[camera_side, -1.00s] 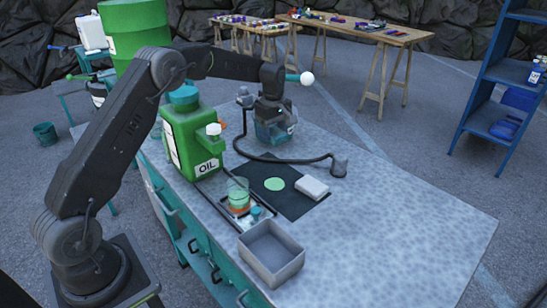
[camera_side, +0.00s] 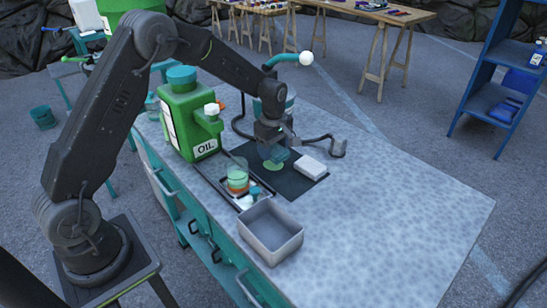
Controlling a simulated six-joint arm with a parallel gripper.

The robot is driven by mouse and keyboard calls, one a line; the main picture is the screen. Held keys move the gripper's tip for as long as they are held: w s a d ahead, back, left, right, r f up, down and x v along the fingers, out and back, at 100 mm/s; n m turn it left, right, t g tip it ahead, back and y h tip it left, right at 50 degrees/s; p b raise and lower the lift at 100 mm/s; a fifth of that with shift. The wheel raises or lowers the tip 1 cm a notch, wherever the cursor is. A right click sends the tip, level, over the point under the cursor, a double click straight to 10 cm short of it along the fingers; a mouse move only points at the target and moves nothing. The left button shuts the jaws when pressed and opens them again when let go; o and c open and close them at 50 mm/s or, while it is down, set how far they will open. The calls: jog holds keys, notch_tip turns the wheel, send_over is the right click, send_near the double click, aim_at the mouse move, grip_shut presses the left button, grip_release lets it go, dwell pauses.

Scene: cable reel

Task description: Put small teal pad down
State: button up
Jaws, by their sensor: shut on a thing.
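My gripper (camera_side: 274,150) is shut on the small teal pad (camera_side: 280,155). It points down and holds the pad low over the dark mat (camera_side: 293,188). The pad appears just above the light green disc (camera_side: 274,166) on the mat, and it hides part of that disc. I cannot tell whether the pad touches the mat. The fingers are small and partly blurred against the pad.
A white block (camera_side: 312,167) lies on the mat to the right. The green oil can (camera_side: 190,115) stands to the left. A beaker (camera_side: 237,178) and a grey open box (camera_side: 270,233) are nearer the front. A black hose end (camera_side: 338,148) lies behind. The table's right part is clear.

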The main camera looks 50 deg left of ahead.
jog(key=shift+f, duration=1.7)
jog(key=shift+f, duration=0.1)
jog(key=o, duration=0.9)
jog(key=shift+o, duration=0.2)
